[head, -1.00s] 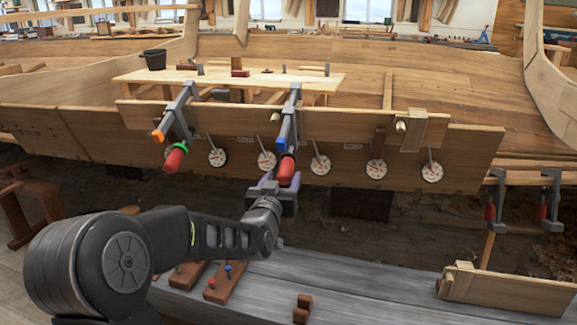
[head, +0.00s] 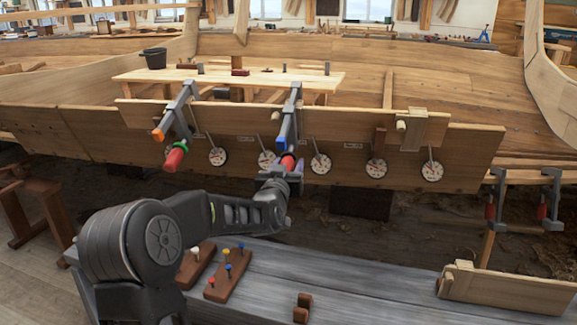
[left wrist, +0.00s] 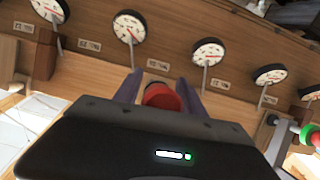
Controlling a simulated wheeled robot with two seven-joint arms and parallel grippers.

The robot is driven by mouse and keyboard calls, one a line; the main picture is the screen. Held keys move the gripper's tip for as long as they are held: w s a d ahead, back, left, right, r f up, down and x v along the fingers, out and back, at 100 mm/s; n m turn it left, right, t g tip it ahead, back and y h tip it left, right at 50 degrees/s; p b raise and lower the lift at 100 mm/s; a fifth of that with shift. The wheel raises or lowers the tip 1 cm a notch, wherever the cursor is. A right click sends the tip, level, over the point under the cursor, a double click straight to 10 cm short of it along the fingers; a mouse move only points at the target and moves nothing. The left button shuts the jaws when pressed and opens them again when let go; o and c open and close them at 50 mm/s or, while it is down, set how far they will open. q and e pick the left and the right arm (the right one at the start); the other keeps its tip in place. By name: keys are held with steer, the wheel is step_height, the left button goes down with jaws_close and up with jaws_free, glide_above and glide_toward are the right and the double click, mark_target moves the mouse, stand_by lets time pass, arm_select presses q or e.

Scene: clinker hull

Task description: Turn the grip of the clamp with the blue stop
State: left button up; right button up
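The clamp with the blue stop (head: 284,130) hangs over the plank's top edge in the middle of the head view. Its red grip (head: 288,162) points down towards me. My left gripper (head: 284,176) is at this grip, with one finger on each side of it. In the left wrist view the red grip (left wrist: 160,96) sits between the two purple fingers, with narrow gaps showing beside it, so the fingers look open around it. The grip's lower part is hidden behind the gripper body. My right gripper is not in view.
A clamp with an orange stop (head: 158,135) and red grip hangs to the left. Several round dials (head: 320,164) line the plank (head: 460,150). Below is a grey bench (head: 360,280) with pegged wooden blocks (head: 230,275). Two more clamps (head: 549,205) hang at right.

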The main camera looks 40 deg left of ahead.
arm_select(q)
jaws_close()
stand_by(0.4)
steer(key=shift+f+b, duration=0.15)
steer(key=shift+b, duration=0.55)
steer(key=n+t+h+b, duration=0.1)
steer(key=n+h+b, duration=0.1)
steer(key=b, duration=0.4)
steer(key=shift+d, duration=0.15)
steer(key=shift+n, duration=0.4)
steer(key=shift+w+d+r+n+t+h+p, duration=0.1)
steer(key=shift+d+r+n+t+h+p, duration=0.1)
steer(key=shift+r+n+t+h+p, duration=0.4)
steer(key=shift+f+n+h+p, duration=0.1)
steer(key=shift+n+h+p, duration=0.3)
steer(key=shift+n, duration=0.2)
steer(key=shift+d, duration=0.1)
